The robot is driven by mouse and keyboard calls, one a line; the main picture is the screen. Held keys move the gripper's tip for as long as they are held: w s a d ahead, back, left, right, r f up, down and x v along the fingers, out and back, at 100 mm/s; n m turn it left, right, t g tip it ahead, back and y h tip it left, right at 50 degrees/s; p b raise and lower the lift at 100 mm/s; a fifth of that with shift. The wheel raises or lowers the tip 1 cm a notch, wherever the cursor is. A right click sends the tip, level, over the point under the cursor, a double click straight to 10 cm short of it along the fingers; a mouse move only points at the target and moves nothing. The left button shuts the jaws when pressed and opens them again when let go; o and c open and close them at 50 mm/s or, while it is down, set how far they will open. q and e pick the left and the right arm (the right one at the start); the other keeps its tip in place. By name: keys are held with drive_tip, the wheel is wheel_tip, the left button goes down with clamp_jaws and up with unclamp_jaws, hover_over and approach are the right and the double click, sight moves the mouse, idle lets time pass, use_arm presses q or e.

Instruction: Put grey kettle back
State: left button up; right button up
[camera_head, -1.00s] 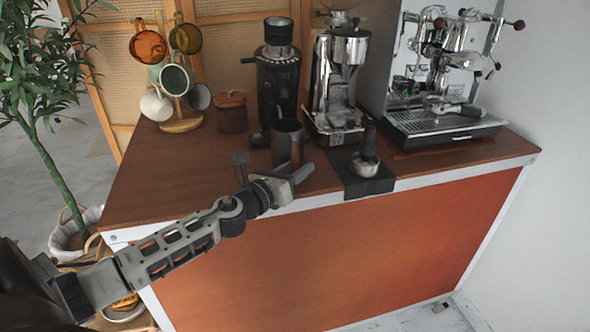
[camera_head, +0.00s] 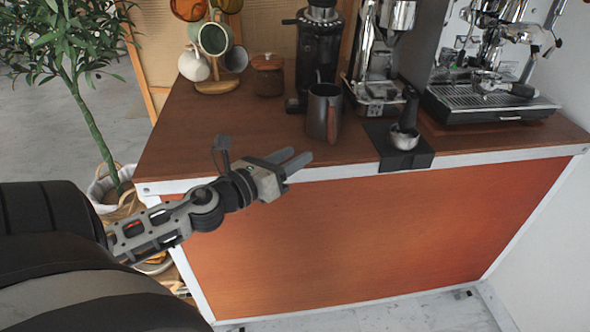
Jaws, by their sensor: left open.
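The grey kettle (camera_head: 318,112) stands upright on the wooden counter, in front of the dark grinder and left of the black mat. Its brown handle faces the front right. My left gripper (camera_head: 300,160) is open and empty, at the counter's front edge, below and slightly left of the kettle and apart from it. My right gripper is not in view.
A portafilter (camera_head: 404,138) lies on the black mat (camera_head: 420,158). A mug tree (camera_head: 216,86) and brown jar (camera_head: 267,78) stand back left. The front left counter is clear.

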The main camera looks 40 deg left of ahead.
use_arm(q)
drive_tip(key=s+d+f+n+g+y, duration=0.2)
drive_tip(key=s+d+f+n, duration=0.2)
drive_tip(key=f+n, duration=0.65)
drive_tip(key=s+d+f+n+g+h, duration=0.1)
drive_tip(key=s+d+f+n, duration=0.3)
drive_tip(key=d+n, duration=0.4)
drive_tip(key=s+d+f+n+g+h, duration=0.2)
drive_tip(key=s+d+f+n+g, duration=0.2)
drive_tip(key=d+n, duration=0.5)
wheel_tip(320, 180, down, 2)
drive_tip(key=n, duration=0.3)
drive_tip(key=shift+s+d+g+h, duration=0.25)
drive_tip(key=shift+s+g+h, duration=0.05)
drive_tip(key=shift+s, duration=0.1)
drive_tip(key=shift+n, duration=0.25)
